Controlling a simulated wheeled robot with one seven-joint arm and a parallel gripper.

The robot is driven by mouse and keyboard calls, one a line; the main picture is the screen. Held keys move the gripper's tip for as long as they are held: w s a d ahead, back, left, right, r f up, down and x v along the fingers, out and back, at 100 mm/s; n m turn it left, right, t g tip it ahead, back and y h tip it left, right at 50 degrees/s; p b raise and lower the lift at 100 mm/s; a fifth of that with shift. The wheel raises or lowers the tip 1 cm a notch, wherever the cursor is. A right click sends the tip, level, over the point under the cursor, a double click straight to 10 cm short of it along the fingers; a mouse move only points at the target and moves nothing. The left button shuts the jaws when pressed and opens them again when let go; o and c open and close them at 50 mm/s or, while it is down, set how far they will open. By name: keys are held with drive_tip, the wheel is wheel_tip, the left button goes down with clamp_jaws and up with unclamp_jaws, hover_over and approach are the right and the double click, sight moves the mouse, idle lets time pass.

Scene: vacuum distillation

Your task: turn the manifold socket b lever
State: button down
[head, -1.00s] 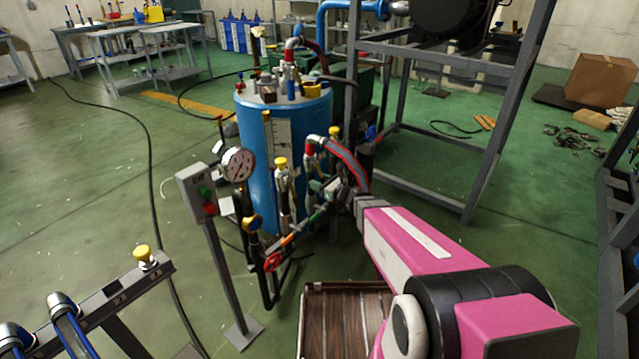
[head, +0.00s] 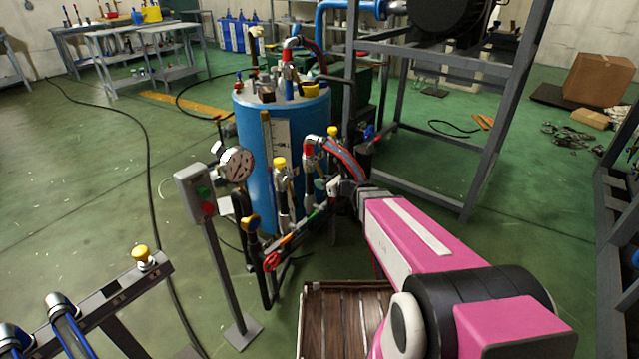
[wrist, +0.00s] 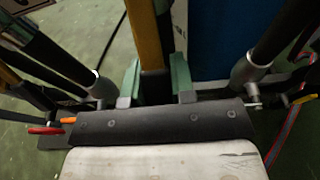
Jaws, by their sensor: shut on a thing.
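The manifold (head: 300,230) is a low bar with coloured parts in front of the blue tank. A red handle (head: 271,262) sits at its near left end, also seen in the wrist view (wrist: 45,130).
A blue tank (head: 255,140) stands behind the manifold. A pressure gauge (head: 236,164) and a grey switch box (head: 196,192) on a post stand to the left. Red-capped hoses (head: 345,160) rise close to my gripper. A grey frame (head: 440,185) stands right; floor at left is mostly clear.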

drive_tip(key=shift+s+d+r+g+h, duration=0.55)
drive_tip(key=shift+g+h, duration=0.2)
drive_tip(key=shift+h, duration=0.2)
drive_tip(key=shift+s+d+r+g+h, duration=0.4)
drive_tip(key=shift+d+g+h, duration=0.3)
drive_tip(key=shift+h, duration=0.25)
drive_tip(key=shift+a+r, duration=0.1)
drive_tip(key=c, duration=1)
unclamp_jaws()
drive_tip(key=shift+o, duration=0.2)
drive_tip(key=v, duration=1)
drive_tip(key=shift+d+r, duration=0.25)
drive_tip(key=shift+s, duration=0.1)
